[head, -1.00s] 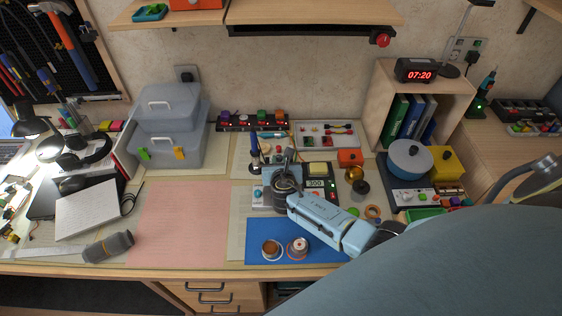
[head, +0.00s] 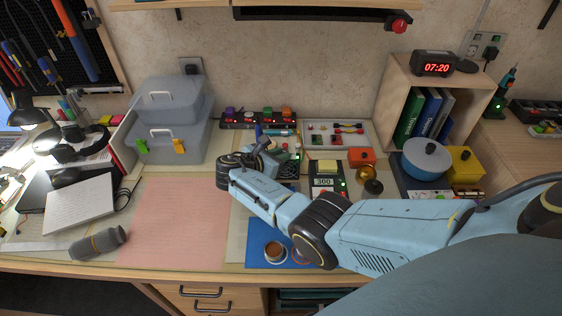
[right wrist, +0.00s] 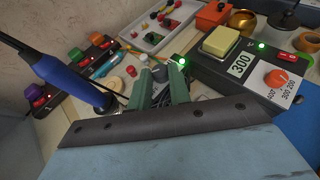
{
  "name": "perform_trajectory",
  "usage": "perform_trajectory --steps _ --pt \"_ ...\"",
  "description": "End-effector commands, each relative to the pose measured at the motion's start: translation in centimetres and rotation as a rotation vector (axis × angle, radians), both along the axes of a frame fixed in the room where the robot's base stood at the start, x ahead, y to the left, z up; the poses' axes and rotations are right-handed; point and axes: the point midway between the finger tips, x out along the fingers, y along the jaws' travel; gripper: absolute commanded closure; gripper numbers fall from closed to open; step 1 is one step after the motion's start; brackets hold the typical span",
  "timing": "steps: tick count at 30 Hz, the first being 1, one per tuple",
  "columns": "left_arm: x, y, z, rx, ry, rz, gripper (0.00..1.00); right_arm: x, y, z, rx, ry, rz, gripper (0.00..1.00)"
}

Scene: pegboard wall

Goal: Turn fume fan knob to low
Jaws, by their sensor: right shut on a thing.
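In the right wrist view, my right gripper (right wrist: 160,86) has its two green fingers closed around a small dark grey knob (right wrist: 160,73), which looks like the fume fan knob. A green light (right wrist: 182,61) glows just beside it. The gripper plate hides most of the fan's body. In the head view, my right gripper (head: 284,154) is at the middle of the bench, behind the blue mat, and the knob is too small to tell there. The knob's setting marks cannot be read. My left gripper is not in view.
The soldering station (head: 325,177) showing 300, with an orange knob (right wrist: 276,79), stands close on the right. A blue-handled iron (right wrist: 66,78) stands close on the left in the wrist view. A cup (head: 275,251) sits on the blue mat. The pink mat (head: 170,225) is clear.

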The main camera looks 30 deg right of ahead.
Motion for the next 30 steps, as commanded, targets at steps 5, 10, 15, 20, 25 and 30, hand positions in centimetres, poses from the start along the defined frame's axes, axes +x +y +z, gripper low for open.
perform_trajectory --steps 5,10,15,20,25,30 --pt "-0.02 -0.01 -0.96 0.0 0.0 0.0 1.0 0.11 0.06 -0.15 0.0 0.001 -0.044 1.0" --pt "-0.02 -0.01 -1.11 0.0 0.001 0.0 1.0 0.13 0.05 -0.05 0.001 0.001 -0.059 1.0" --pt "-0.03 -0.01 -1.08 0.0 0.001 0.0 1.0 0.12 0.05 -0.02 0.001 0.001 -0.061 1.0" --pt "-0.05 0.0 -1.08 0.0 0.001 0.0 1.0 0.12 0.04 -0.02 0.001 0.0 -0.061 1.0" --pt "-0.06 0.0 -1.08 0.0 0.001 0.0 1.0 0.13 0.02 -0.02 0.001 0.0 -0.061 0.6" --pt "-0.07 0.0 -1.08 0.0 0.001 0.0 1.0 0.13 0.01 -0.01 0.001 0.0 -0.061 0.59"
